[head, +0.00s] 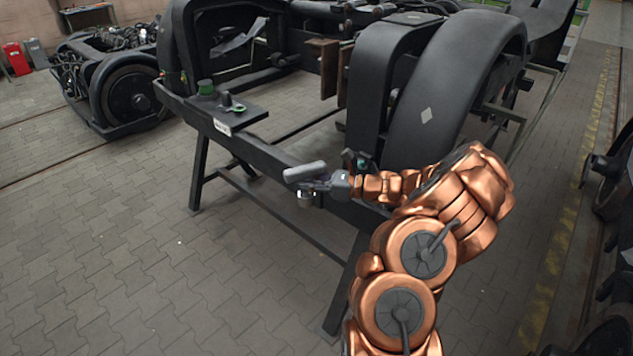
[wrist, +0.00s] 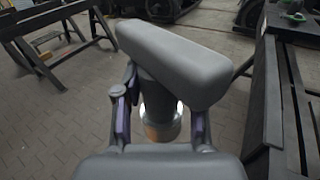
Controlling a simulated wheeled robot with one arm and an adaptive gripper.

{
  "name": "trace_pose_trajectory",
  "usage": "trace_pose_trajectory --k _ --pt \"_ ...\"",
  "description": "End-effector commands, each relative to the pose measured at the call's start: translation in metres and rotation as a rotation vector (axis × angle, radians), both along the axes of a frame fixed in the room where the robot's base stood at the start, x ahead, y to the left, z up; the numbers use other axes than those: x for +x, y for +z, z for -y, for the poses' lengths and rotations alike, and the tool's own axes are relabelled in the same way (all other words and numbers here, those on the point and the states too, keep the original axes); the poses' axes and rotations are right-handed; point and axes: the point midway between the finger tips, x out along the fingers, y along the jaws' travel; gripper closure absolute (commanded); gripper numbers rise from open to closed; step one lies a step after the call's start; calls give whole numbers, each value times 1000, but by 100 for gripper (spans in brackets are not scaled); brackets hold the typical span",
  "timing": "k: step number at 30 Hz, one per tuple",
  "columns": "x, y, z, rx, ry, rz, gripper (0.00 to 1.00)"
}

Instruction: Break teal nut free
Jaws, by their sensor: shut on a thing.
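My gripper (head: 322,187) is shut on a grey tool (head: 305,171) with a thick rounded bar on top, held in the air beside the dark frame's front beam. In the wrist view the fingers (wrist: 160,125) have purple pads on both sides of the tool's stem (wrist: 155,98); a coppery ring shows at its lower end. A small teal part (head: 363,163) sits on the frame just behind my gripper; I cannot tell whether it is the nut. A green knob (head: 205,87) and a smaller green piece (head: 235,108) are on the beam's left plate, apart from the tool.
The dark bogie frame (head: 270,160) stands on trestle legs (head: 198,175), with large black curved guards (head: 450,90) behind my arm. Another bogie (head: 115,85) stands at the back left. The paved floor (head: 130,260) at the front left is clear.

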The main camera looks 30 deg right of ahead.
Motion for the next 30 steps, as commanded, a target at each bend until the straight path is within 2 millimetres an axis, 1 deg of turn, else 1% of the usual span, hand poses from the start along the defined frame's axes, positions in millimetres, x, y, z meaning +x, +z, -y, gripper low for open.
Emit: trace_pose_trajectory --k 1,3,7,27,30 --pt "-1 0 10 5 -34 16 100" --pt "-3 1 20 6 -68 33 100" --pt "-4 3 30 9 -100 48 100" --pt "-5 5 30 8 -100 47 100" --pt "-2 4 23 8 -91 48 100"
